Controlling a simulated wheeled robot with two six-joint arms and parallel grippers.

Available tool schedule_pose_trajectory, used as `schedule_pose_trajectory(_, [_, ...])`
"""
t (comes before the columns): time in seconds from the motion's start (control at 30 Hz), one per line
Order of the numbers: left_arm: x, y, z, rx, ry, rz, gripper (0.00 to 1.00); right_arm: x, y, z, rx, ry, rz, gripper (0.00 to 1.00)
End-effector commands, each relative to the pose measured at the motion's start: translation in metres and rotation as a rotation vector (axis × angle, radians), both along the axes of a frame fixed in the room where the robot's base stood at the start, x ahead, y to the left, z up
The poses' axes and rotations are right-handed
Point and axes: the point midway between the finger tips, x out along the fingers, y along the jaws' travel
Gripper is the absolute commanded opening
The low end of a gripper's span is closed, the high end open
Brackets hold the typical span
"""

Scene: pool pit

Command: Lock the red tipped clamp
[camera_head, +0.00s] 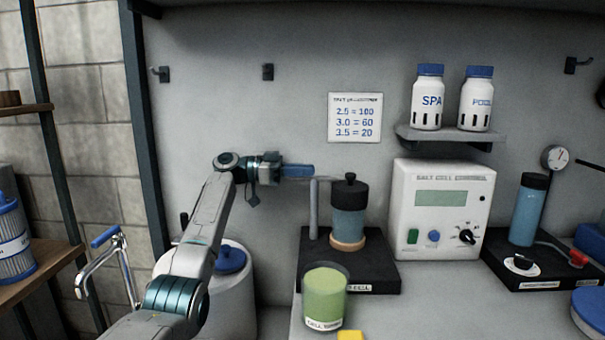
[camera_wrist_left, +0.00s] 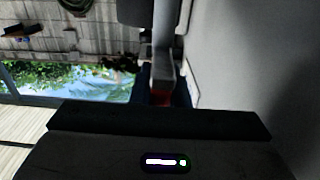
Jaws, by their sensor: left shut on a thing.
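A thin pale bar runs right from there toward the dark-capped blue cell (camera_head: 348,222). The post and cell stand on a black base (camera_head: 375,277). In the left wrist view, a grey bar (camera_wrist_left: 163,62) ends near a small red part (camera_wrist_left: 160,98), with dark blue beside it. The red part does not show clearly at the handle in the head view. My right gripper is not in view.
A green cup (camera_head: 325,298) stands in front of the black base. A white control box (camera_head: 440,215) is to its right. A second black base holds a blue cylinder (camera_head: 528,212) and a red knob (camera_head: 578,259). A white container with a blue lid (camera_head: 231,260) sits behind my left arm.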

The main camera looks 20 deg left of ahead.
Motion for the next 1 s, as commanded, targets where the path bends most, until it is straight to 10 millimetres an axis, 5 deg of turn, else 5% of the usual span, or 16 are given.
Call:
schedule_pose_trajectory(0.53, [0.0005, -0.0004, -0.0015, 0.001, 0.002, -0.021, 0.0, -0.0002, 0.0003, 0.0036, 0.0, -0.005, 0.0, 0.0])
schedule_pose_trajectory(0.57, [0.0005, -0.0004, -0.0015, 0.001, 0.002, -0.021, 0.18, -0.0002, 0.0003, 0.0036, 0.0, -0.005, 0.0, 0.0])
schedule_pose_trajectory(0.67, [0.0006, -0.0002, -0.0013, 0.002, 0.002, -0.021, 0.36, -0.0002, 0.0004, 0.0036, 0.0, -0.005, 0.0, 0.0])
schedule_pose_trajectory(1.0, [-0.0002, 0.0041, -0.0009, 0.002, 0.001, -0.018, 0.36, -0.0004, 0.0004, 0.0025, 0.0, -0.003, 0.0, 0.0])
